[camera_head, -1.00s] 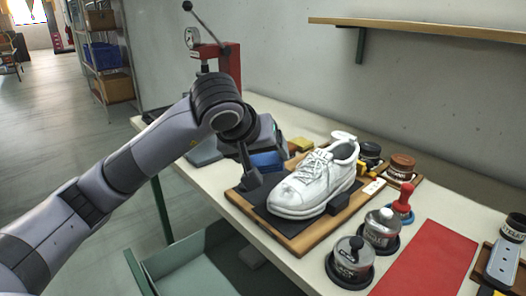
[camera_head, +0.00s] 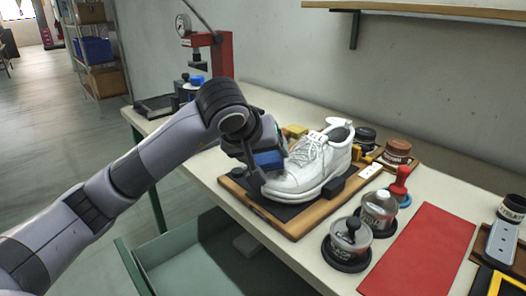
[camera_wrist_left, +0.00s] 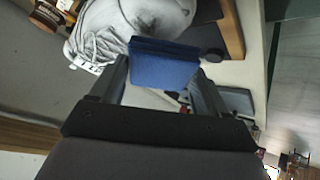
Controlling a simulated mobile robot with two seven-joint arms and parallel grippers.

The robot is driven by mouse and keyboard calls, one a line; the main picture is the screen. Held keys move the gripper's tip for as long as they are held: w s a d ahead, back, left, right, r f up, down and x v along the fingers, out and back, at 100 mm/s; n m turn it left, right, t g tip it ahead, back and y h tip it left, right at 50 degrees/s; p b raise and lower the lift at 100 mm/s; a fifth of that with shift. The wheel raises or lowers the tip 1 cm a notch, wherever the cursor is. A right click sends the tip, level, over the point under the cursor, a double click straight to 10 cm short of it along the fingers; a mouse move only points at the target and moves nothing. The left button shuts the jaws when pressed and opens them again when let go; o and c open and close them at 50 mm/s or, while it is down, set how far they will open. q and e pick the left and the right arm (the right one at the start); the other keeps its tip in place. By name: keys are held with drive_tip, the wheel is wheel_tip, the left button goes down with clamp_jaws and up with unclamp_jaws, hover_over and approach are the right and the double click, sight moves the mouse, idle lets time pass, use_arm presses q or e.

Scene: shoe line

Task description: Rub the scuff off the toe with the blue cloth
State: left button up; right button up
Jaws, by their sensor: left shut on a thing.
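A white lace-up shoe (camera_head: 322,160) stands on a dark mat on a wooden board (camera_head: 300,228), its toe toward the lower left. My left gripper (camera_head: 262,164) is at the toe end, shut on the folded blue cloth (camera_head: 268,158). In the left wrist view the cloth (camera_wrist_left: 165,62) sits between the fingers, in front of the shoe's toe (camera_wrist_left: 160,14). The cloth looks at or very near the toe; contact cannot be told. My right gripper is not in view.
Two lidded metal tins (camera_head: 347,243) (camera_head: 379,210), a red-handled tool (camera_head: 400,186) and a red mat (camera_head: 420,250) lie right of the board. Dark and brown jars (camera_head: 397,150) stand behind the shoe. A red press (camera_head: 215,55) stands at the back left. An open drawer (camera_head: 190,255) hangs below the bench's front.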

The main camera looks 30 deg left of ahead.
sight(279, 167)
use_arm(q)
drive_tip(key=shift+w+d+f+b, duration=0.1)
drive_tip(key=shift+w+f+b, duration=0.25)
drive_tip(key=shift+f+b, duration=0.4)
idle(0.3)
drive_tip(key=shift+s+d, duration=0.3)
drive_tip(key=shift+d, duration=0.5)
drive_tip(key=shift+s+d+f, duration=0.1)
drive_tip(key=shift+s+d, duration=0.2)
drive_tip(key=shift+d, duration=0.5)
drive_tip(key=shift+s+d, duration=0.25)
drive_tip(key=shift+d, duration=0.5)
drive_tip(key=shift+s+d, duration=0.2)
drive_tip(key=shift+d, duration=0.4)
drive_tip(key=shift+w+a+f+b, duration=0.1)
drive_tip(key=shift+w+a+b, duration=0.15)
drive_tip(key=shift+a, duration=0.4)
drive_tip(key=shift+w+a+b, duration=0.15)
drive_tip(key=shift+a+b, duration=0.2)
drive_tip(key=shift+a, duration=0.25)
drive_tip(key=shift+w+a, duration=0.3)
drive_tip(key=shift+a, duration=0.6)
drive_tip(key=shift+w+a, duration=0.3)
drive_tip(key=shift+a, duration=0.6)
